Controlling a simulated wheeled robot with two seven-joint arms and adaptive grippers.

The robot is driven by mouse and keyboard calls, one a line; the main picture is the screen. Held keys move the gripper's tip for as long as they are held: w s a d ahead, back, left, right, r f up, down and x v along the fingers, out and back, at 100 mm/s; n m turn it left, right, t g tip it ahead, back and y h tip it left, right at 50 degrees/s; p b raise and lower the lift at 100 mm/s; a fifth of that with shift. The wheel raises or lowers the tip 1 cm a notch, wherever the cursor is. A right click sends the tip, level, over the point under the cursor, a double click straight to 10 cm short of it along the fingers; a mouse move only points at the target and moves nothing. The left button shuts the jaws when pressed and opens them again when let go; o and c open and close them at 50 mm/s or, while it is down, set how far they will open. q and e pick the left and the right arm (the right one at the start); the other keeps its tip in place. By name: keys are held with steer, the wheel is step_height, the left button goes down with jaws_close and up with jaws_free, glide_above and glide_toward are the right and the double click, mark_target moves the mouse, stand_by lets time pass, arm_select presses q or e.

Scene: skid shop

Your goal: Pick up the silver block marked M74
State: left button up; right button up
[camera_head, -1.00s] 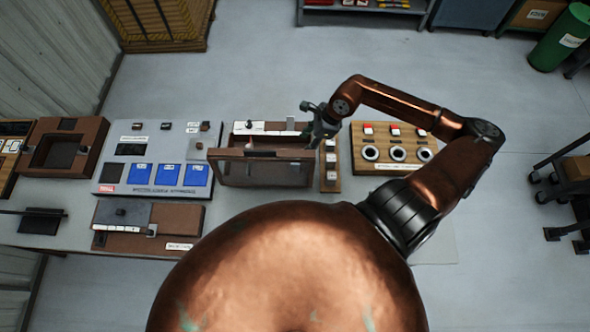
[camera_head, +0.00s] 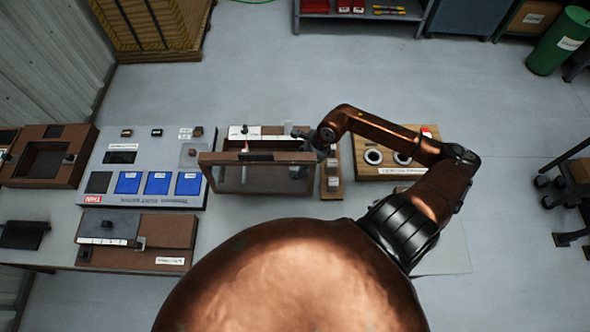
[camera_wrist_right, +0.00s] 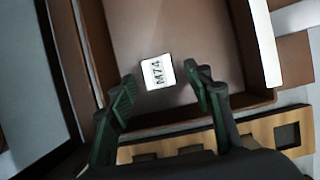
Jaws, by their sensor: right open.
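The silver block marked M74 (camera_wrist_right: 157,72) lies flat inside a brown box (camera_wrist_right: 205,30) in the right wrist view, its label facing up. My right gripper (camera_wrist_right: 162,82) is open, with its dark green fingers on either side of the block's near end in that picture and nothing held. In the head view my right gripper (camera_head: 306,138) is at the right end of the brown box, behind its raised front panel (camera_head: 225,159). I cannot make out the block in the head view. My left gripper is not in view.
A wooden strip with small blocks (camera_head: 331,181) stands right of the box, then a wooden board with rings (camera_head: 395,173). A grey panel with blue pads (camera_head: 157,183) lies left. A brown case (camera_head: 165,232) lies in front. The box walls stand close around my gripper.

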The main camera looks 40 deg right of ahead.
steer(key=shift+x, duration=1.05)
jaws_close()
